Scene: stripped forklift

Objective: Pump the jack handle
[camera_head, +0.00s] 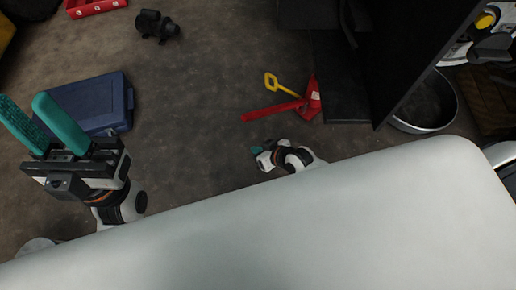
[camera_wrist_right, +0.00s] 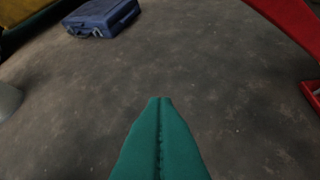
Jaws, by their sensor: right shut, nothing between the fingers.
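The red jack (camera_head: 312,98) lies on the floor right of centre in the head view. A long red bar (camera_head: 268,111) reaches left from it, and a yellow handle (camera_head: 281,87) with a loop end slants up and left. My right gripper (camera_head: 256,151) is below the bar and apart from it, partly hidden by my body. In the right wrist view its teal fingers (camera_wrist_right: 160,100) are pressed together with nothing between them. A red part (camera_wrist_right: 292,22) shows at that view's right edge. My left gripper (camera_head: 22,112) is at the left, its teal fingers apart and empty.
A blue case (camera_head: 85,103) lies on the floor at left, also in the wrist view (camera_wrist_right: 102,17). A black object (camera_head: 157,26) and red crate (camera_head: 95,6) lie beyond. A black forklift panel (camera_head: 400,60) and metal bucket (camera_head: 428,103) stand right. The middle floor is clear.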

